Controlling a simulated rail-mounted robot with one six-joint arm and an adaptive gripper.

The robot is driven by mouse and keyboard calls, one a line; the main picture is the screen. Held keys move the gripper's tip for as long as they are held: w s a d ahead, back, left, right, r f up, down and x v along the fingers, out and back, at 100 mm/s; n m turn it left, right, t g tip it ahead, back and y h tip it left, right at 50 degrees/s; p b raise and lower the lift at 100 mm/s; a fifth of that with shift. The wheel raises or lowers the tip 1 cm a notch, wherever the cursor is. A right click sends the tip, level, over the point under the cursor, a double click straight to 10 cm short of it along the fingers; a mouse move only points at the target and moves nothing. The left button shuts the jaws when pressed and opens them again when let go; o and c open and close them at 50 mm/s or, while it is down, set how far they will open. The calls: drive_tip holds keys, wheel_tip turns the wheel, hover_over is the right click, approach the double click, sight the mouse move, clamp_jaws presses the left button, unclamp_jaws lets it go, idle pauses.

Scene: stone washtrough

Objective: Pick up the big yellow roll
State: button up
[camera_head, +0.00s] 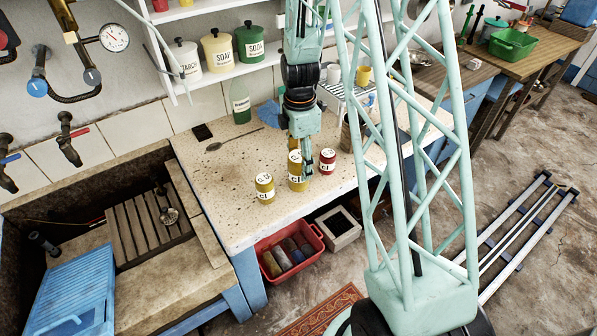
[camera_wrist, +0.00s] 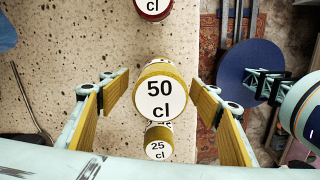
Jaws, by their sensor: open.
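The big yellow roll (camera_head: 297,183) stands upright on the speckled stone top, partly hidden by my gripper (camera_head: 304,165) in the head view. In the wrist view the big yellow roll (camera_wrist: 158,92) shows its white end marked "50 cl". My gripper (camera_wrist: 160,90) is open there, one yellow-padded finger to each side of the roll, with a gap on both sides. I cannot tell how far down the fingers reach. A smaller yellow roll (camera_head: 265,187), marked "25 cl" in the wrist view (camera_wrist: 158,142), stands to its left in the head view.
A red roll (camera_head: 327,161) stands just right of the big one. A spoon (camera_head: 235,140) and a green bottle (camera_head: 240,100) are further back. A red crate (camera_head: 290,266) sits below the front edge. The stone top (camera_head: 222,195) is bare at left.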

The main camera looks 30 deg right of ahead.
drive_tip(key=shift+f, duration=0.1)
drive_tip(key=shift+a+f+b, duration=0.2)
drive_tip(key=shift+f+b, duration=0.1)
drive_tip(key=shift+f, duration=2.2)
drive_tip(key=shift+c, duration=0.5)
drive_tip(key=c, duration=1.3)
drive_tip(key=shift+r, duration=0.15)
drive_tip(key=shift+r, duration=1.6)
drive_tip(key=s+a, duration=0.1)
drive_tip(key=s, duration=0.4)
drive_tip(key=s+a+r, duration=0.1)
drive_tip(key=s, duration=0.4)
drive_tip(key=s+a, duration=0.1)
drive_tip(key=s, duration=0.4)
drive_tip(key=shift+s+r, duration=0.3)
drive_tip(key=shift+s, duration=0.1)
